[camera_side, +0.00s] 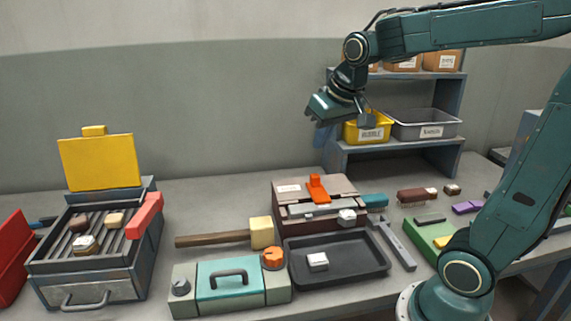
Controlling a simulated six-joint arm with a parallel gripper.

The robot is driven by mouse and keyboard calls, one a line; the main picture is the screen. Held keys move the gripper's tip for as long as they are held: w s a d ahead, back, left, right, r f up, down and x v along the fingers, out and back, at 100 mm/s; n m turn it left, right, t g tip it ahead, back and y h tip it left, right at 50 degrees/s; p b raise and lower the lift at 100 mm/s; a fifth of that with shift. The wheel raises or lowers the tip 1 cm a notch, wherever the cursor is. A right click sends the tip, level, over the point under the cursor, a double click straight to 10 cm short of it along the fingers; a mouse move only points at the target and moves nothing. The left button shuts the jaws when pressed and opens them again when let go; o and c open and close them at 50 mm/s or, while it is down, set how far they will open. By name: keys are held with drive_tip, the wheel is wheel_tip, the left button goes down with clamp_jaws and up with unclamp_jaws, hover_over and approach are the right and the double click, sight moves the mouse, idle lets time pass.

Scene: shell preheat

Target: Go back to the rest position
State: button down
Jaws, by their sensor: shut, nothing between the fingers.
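My gripper (322,134) hangs in the air in front of the shelf, above the back of the bench, to the left of the yellow bin. It points downward, its fingers are shut, and it is clear of the bench and of everything on it. My arm reaches in from the right, high over the bench. Part of the gripper's fingers is hard to make out at this size.
A grill (87,290) with a raised yellow lid (100,162) stands at left. A mallet (212,239), teal-fronted box (231,290), brown box (288,188) and dark tray (356,275) fill the middle. The shelf (404,146) holds a yellow bin (351,133) and grey bin (443,119).

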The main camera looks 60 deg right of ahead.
drive_tip(key=s+a+f+n, duration=0.1)
drive_tip(key=s+a+n, duration=0.1)
drive_tip(key=s+a, duration=0.2)
drive_tip(key=s+a+f+n+t+y, duration=0.1)
drive_tip(key=s+a, duration=0.3)
drive_tip(key=s, duration=0.6)
drive_tip(key=shift+a+f+n, duration=0.2)
drive_tip(key=shift+a+n, duration=0.1)
drive_tip(key=shift+n, duration=0.2)
